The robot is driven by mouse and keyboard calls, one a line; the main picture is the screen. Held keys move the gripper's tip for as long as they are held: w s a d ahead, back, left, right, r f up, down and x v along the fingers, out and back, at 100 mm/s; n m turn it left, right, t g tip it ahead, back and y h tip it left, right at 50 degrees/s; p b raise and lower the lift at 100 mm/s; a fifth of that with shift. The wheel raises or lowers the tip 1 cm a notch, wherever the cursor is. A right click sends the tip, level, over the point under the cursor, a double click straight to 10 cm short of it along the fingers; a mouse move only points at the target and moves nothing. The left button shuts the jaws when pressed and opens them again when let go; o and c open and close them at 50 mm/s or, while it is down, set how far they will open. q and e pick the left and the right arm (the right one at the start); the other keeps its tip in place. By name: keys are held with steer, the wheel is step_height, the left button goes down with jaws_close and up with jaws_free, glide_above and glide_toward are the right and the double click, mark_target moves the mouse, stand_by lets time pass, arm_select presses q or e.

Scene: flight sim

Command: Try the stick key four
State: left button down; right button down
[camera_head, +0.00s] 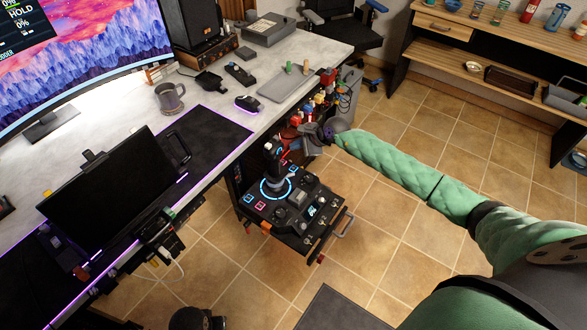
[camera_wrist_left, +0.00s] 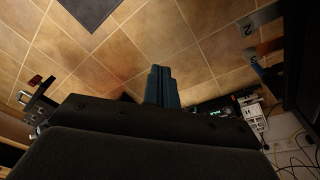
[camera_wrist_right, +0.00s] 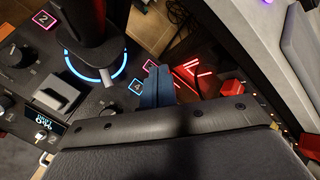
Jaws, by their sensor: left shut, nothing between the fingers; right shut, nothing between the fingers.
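The black flight stick (camera_head: 273,165) stands on a dark panel (camera_head: 318,232), inside a glowing blue ring; it also shows in the right wrist view (camera_wrist_right: 90,45). Key four (camera_wrist_right: 136,87), a blue-outlined square marked 4, lies beside the ring. A pink-outlined key (camera_wrist_right: 151,65) is next to it. My right gripper (camera_wrist_right: 157,72) is shut and empty, its blue-grey fingertips close beside key four; I cannot tell whether they touch. In the head view it reaches in from the right behind the stick. My left gripper (camera_wrist_left: 160,72) is shut and empty above the tiled floor, outside the head view.
The pink key marked 2 (camera_wrist_right: 43,21) and several knobs lie across the panel. Red-lit parts (camera_wrist_right: 195,78) are right of my right fingers. The desk (camera_head: 215,170) with a mug (camera_head: 170,97) and mouse (camera_head: 248,104) borders the panel.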

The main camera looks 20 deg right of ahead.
mark_target(296, 169)
steer(key=shift+s+d+f, duration=0.1)
steer(key=shift+d+f, duration=0.05)
steer(key=shift+f, duration=0.05)
